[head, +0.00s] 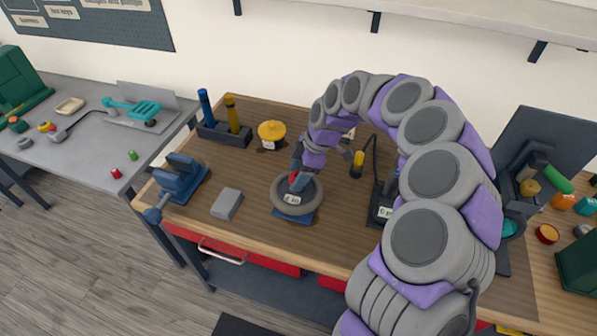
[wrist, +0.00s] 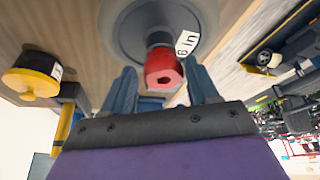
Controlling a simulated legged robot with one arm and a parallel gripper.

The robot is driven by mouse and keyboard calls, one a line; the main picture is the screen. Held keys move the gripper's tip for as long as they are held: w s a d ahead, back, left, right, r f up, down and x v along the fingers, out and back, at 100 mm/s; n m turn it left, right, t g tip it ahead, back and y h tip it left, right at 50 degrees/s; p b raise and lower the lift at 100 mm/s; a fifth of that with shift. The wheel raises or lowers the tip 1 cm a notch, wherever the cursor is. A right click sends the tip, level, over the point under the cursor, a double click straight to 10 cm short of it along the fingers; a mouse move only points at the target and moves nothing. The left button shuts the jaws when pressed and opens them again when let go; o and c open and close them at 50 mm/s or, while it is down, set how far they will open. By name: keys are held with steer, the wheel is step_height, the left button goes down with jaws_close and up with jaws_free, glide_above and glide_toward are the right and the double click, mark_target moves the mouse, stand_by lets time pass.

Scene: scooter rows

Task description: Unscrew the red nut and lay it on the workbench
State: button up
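The red nut (wrist: 163,70) sits at the centre of a grey wheel (wrist: 128,28) that bears a white "6 in" tag. In the head view the nut (head: 293,178) is small and partly hidden by my gripper. The wheel (head: 283,205) rests on a blue base on the wooden workbench (head: 253,225). My gripper (wrist: 163,78) is open, with one blue-grey finger on each side of the nut and a visible gap on both sides. In the head view my gripper (head: 300,168) is right over the wheel. Whether the fingertips overlap the nut's depth is unclear.
A yellow-lidded round container (head: 271,130) stands behind the wheel. A grey block (head: 227,204) and a blue vise (head: 182,176) are to its left. A black holder (head: 224,133) has blue and yellow tools. Bare wood lies between the block and the wheel.

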steer(key=shift+r, duration=0.1)
steer(key=c, duration=0.8)
steer(key=n+g, duration=0.1)
steer(key=n, duration=0.2)
steer(key=shift+w+b, duration=0.15)
steer(key=shift+b, duration=0.2)
steer(key=n+g+h, duration=0.1)
steer(key=n, duration=0.3)
steer(key=shift+g+b, duration=0.3)
steer(key=shift+b, duration=0.05)
steer(key=n+g+h, duration=0.1)
steer(key=n, duration=0.2)
steer(key=shift+n, duration=0.4)
steer(key=n+h, duration=0.1)
steer(key=n, duration=0.2)
steer(key=shift+p, duration=0.35)
steer(key=o, duration=0.7)
steer(key=shift+c, duration=0.2)
steer(key=o, duration=0.4)
steer(key=shift+d+g, duration=0.25)
steer(key=shift+g, duration=0.05)
steer(key=shift+o, duration=0.2)
steer(key=shift+a, duration=0.1)
